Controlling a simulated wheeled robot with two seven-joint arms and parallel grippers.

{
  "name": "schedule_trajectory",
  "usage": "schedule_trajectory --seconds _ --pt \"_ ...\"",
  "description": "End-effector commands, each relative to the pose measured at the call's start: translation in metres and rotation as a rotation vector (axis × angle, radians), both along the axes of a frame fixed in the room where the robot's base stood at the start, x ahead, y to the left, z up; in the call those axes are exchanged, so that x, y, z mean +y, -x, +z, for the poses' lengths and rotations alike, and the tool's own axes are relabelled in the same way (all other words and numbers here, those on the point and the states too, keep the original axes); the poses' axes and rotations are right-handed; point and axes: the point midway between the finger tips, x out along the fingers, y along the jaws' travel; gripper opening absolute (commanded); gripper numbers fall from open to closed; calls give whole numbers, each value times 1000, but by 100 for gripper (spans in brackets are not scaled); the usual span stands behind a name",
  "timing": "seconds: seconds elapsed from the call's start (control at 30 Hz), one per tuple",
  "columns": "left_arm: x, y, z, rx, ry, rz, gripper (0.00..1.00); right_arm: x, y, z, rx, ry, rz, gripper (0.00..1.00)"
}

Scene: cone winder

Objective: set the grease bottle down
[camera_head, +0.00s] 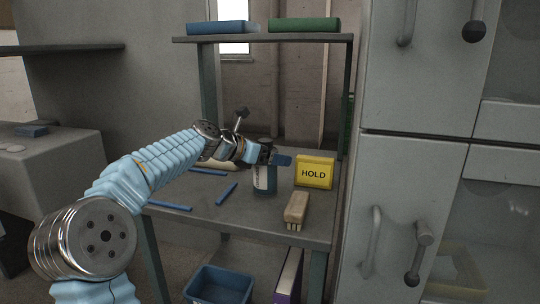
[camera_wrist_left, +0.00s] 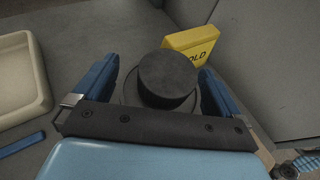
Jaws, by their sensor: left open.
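The grease bottle (camera_head: 264,182) is dark blue-grey with a pale label and stands upright on the grey workbench (camera_head: 225,208). In the left wrist view its round black cap (camera_wrist_left: 168,78) is between the blue fingers. My left gripper (camera_head: 270,157) is at the bottle's top, open, with the fingers (camera_wrist_left: 158,92) on either side of the cap and visible room between. The gripper hides part of the bottle's upper end in the head view.
A yellow HOLD sign (camera_head: 314,172) stands just right of the bottle. A wooden brush (camera_head: 296,207) lies in front, and blue sticks (camera_head: 227,193) lie to the left. A beige tray (camera_wrist_left: 22,75) is beside the gripper. Grey cabinets (camera_head: 410,190) stand right.

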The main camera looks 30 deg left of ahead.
Motion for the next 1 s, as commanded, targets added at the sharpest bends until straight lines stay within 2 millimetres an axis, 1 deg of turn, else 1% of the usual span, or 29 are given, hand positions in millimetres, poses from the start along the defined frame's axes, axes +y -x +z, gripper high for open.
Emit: schedule_trajectory --seconds 0.13,0.23,0.5,0.6,0.7,0.83,1.0 --pt "2 3 2 0 0 1 98 0 0 -1 0 0 0 43" --pt "7 14 6 -1 -2 5 98 0 0 -4 0 0 0 43" --pt "27 67 30 -1 -2 5 98 0 0 -11 0 1 -2 43" --pt "34 83 37 0 -1 3 98 0 0 -13 0 1 -2 43" --pt "38 95 43 0 -1 2 98 -1 0 -13 0 1 -2 43" --pt "41 102 46 0 0 1 98 -1 0 -13 0 1 -2 43" --pt "41 103 47 0 0 0 98 -1 0 -13 0 1 -2 43"
